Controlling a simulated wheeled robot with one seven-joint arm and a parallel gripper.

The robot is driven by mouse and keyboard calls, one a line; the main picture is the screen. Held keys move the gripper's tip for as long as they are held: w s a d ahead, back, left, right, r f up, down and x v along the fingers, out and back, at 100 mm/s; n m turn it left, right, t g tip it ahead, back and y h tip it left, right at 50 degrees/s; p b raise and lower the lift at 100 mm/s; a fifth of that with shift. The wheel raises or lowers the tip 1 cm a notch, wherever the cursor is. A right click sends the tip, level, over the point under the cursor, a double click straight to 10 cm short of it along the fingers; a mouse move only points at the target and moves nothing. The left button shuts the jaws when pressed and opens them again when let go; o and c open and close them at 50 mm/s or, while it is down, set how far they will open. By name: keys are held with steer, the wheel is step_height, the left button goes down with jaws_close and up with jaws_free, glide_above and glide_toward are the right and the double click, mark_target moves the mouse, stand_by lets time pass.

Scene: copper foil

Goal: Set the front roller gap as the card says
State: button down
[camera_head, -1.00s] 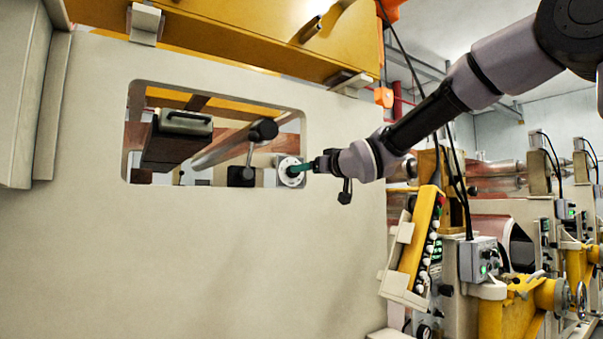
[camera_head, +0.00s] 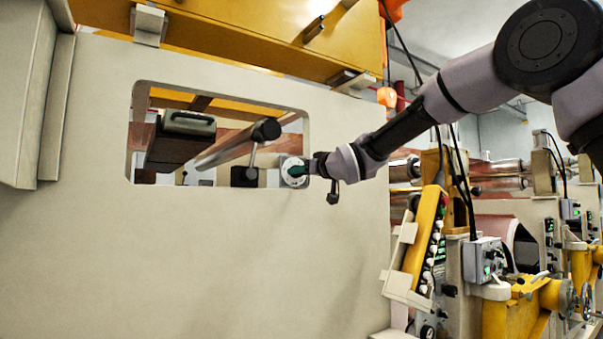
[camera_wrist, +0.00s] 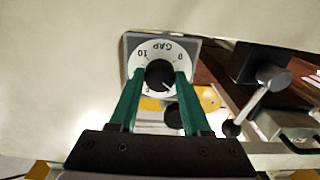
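A round white dial marked GAP (camera_wrist: 158,52) sits on a grey square plate in the wrist view, its lettering upside down, with 10 and 9 legible. A black knob (camera_wrist: 160,75) stands at its centre. My gripper (camera_wrist: 161,78) has its two green fingers on either side of the knob, with a thin gap seeming to show on each side; I cannot tell if either touches. In the head view the dial (camera_head: 287,163) is at the right end of the panel's window, and my gripper (camera_head: 301,169) reaches it from the right. No readable card shows.
A lever with a dark ball end (camera_wrist: 232,128) and a black block (camera_wrist: 262,64) are right of the dial in the wrist view. The large beige panel (camera_head: 220,250) is close around it. A yellow control box (camera_head: 425,240) stands lower right.

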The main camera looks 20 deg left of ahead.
steer(key=shift+m, duration=0.3)
steer(key=shift+m, duration=7.7)
steer(key=shift+c, duration=1.8)
jaws_free()
